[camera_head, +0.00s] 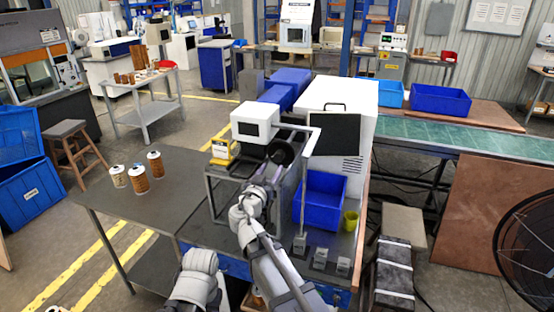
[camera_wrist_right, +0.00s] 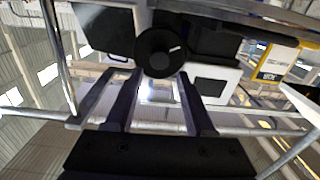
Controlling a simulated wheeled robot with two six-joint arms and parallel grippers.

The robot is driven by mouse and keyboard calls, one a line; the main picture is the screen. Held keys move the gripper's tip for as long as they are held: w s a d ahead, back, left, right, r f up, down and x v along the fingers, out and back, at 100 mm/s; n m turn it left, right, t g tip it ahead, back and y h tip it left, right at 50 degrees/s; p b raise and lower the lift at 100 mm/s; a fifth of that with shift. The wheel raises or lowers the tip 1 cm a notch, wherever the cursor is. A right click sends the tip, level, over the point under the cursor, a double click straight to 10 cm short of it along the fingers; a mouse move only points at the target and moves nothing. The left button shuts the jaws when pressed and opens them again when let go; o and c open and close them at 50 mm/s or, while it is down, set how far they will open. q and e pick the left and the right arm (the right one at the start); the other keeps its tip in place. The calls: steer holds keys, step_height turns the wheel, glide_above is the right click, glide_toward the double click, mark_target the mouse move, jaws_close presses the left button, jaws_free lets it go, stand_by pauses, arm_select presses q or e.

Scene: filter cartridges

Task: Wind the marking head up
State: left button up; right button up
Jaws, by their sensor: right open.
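The marking machine's white head unit (camera_head: 255,113) with a dark screen stands over the frame at the bench's middle. A round black handwheel (camera_head: 281,151) sits at its front right; in the right wrist view the handwheel (camera_wrist_right: 158,52) shows a short white mark near its rim. My right gripper (camera_head: 268,178) is just in front of and below the handwheel in the head view. In the right wrist view its fingers (camera_wrist_right: 160,88) are apart, with the wheel just beyond the tips and nothing held between them. My left arm shows at the bottom edge; its gripper is out of view.
A yellow and white box (camera_head: 222,151) stands left of the machine. A blue bin (camera_head: 320,200) and a yellow cup (camera_head: 350,220) are to its right, beside a thin metal post (camera_head: 305,190). Several cartridges (camera_head: 138,178) stand on the left table, otherwise clear.

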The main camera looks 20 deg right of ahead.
mark_target(278, 158)
steer(key=x, duration=0.7)
steer(key=shift+w+d, duration=0.1)
jaws_close()
stand_by(0.3)
